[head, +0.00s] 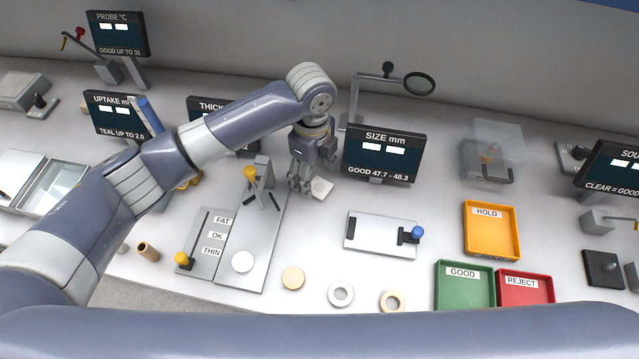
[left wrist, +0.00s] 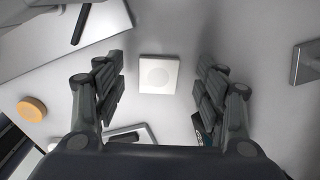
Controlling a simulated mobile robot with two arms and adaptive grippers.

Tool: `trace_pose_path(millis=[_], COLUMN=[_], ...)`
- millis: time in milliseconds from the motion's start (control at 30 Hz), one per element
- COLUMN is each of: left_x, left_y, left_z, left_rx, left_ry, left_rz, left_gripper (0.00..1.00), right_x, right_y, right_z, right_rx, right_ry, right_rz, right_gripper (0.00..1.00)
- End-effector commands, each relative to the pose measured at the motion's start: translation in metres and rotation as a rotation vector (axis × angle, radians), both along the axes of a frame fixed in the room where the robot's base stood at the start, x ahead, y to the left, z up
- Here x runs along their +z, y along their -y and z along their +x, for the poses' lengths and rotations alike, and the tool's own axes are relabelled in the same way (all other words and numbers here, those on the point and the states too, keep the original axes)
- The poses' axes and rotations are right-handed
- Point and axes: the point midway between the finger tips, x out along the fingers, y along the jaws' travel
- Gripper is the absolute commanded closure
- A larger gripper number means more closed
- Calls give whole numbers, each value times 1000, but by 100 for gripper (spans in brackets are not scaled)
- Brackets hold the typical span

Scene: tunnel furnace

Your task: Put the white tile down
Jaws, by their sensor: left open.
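A small square white tile (head: 322,188) lies flat on the bench, just in front of the size display. The left wrist view shows it from above (left wrist: 158,62), with a faint round outline in its middle. My left gripper (head: 300,187) points down right beside the tile in the head view. In the left wrist view its fingers (left wrist: 158,88) are spread wide, with the tile between and beyond them and bare gaps on both sides. Nothing is held. My right gripper is not in view.
The size display (head: 384,155) and a magnifier (head: 420,84) stand close behind. A grey gauge plate (head: 250,225) with a yellow-knobbed lever is left of the tile. A slide plate (head: 375,232), orange HOLD tray (head: 491,255), green GOOD tray (head: 446,302) and red REJECT tray (head: 545,288) are to the right.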

Motion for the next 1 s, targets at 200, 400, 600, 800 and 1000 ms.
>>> trace_pose_path(millis=[200,400,600,800,1000], left_x=[-23,-25,-25,-25,-24], left_y=[-1,-1,-1,-1,-1], left_z=[0,0,0,0,0], left_rx=[-1,-1,-1,-1,-1], left_ry=[1,2,2,2,2], left_rz=[-1,-1,-1,-1,-1], left_gripper=[35,35,71,86,86], right_x=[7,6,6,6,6], right_y=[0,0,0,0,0], right_z=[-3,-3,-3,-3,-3], right_rx=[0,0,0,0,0], right_ry=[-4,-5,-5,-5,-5], right_rz=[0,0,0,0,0], right_gripper=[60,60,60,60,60])
